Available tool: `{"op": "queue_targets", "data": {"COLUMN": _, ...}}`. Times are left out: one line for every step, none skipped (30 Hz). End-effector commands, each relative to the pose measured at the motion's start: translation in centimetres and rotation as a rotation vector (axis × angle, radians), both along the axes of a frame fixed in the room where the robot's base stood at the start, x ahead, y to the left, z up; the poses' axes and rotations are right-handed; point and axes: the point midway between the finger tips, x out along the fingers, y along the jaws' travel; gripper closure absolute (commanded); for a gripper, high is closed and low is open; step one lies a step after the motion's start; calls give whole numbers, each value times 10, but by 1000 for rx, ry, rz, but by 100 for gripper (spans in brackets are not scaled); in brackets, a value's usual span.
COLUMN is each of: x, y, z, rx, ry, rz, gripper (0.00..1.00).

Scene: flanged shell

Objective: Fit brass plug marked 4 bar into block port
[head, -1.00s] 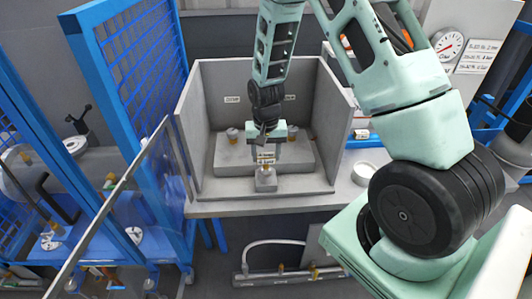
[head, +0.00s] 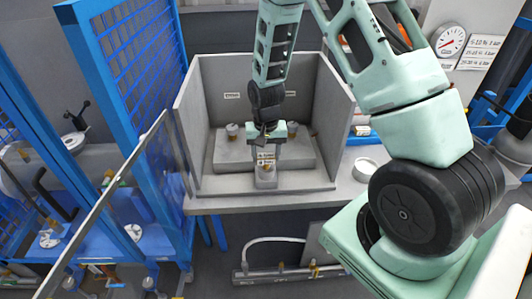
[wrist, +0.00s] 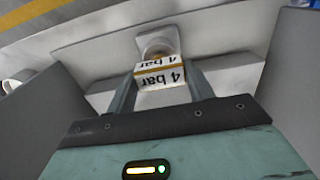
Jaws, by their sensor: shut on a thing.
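My gripper (head: 266,153) is shut on the brass plug, which carries a white tag reading "4 bar". The tag (wrist: 160,75) sits between the two fingers in the wrist view. In the head view the tagged plug (head: 265,158) is right above the small grey block (head: 265,181) at the front of the bay. In the wrist view a round pale fitting (wrist: 157,44) shows just beyond the tag. The port mouth is hidden, and I cannot tell whether the plug touches or has entered it.
A grey three-sided enclosure (head: 205,115) surrounds the block. A raised step behind holds a cup-like piece (head: 233,131) at left. A round pale dish (head: 364,167) lies outside at right. Blue mesh fencing (head: 135,55) stands left.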

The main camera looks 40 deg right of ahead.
Motion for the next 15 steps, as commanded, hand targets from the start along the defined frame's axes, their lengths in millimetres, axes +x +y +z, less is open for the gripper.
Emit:
{"op": "queue_targets", "data": {"x": 0, "y": 0, "z": -2, "rx": 0, "ry": 0, "rz": 0, "gripper": 73}}
{"op": "queue_targets", "data": {"x": 0, "y": 0, "z": -3, "rx": 0, "ry": 0, "rz": 0, "gripper": 73}}
{"op": "queue_targets", "data": {"x": 0, "y": 0, "z": -4, "rx": 0, "ry": 0, "rz": 0, "gripper": 73}}
{"op": "queue_targets", "data": {"x": 0, "y": 0, "z": -5, "rx": 0, "ry": 0, "rz": 0, "gripper": 73}}
{"op": "queue_targets", "data": {"x": 0, "y": 0, "z": -5, "rx": 0, "ry": 0, "rz": 0, "gripper": 73}}
{"op": "queue_targets", "data": {"x": 0, "y": 0, "z": -6, "rx": 0, "ry": 0, "rz": 0, "gripper": 73}}
{"op": "queue_targets", "data": {"x": 0, "y": 0, "z": -7, "rx": 0, "ry": 0, "rz": 0, "gripper": 73}}
{"op": "queue_targets", "data": {"x": 0, "y": 0, "z": -8, "rx": 0, "ry": 0, "rz": 0, "gripper": 73}}
{"op": "queue_targets", "data": {"x": 0, "y": 0, "z": -9, "rx": 0, "ry": 0, "rz": 0, "gripper": 73}}
{"op": "queue_targets", "data": {"x": 0, "y": 0, "z": -9, "rx": 0, "ry": 0, "rz": 0, "gripper": 73}}
{"op": "queue_targets", "data": {"x": 0, "y": 0, "z": -10, "rx": 0, "ry": 0, "rz": 0, "gripper": 73}}
{"op": "queue_targets", "data": {"x": 0, "y": 0, "z": -11, "rx": 0, "ry": 0, "rz": 0, "gripper": 73}}
{"op": "queue_targets", "data": {"x": 0, "y": 0, "z": -12, "rx": 0, "ry": 0, "rz": 0, "gripper": 73}}
{"op": "queue_targets", "data": {"x": 0, "y": 0, "z": -12, "rx": 0, "ry": 0, "rz": 0, "gripper": 73}}
{"op": "queue_targets", "data": {"x": 0, "y": 0, "z": -13, "rx": 0, "ry": 0, "rz": 0, "gripper": 73}}
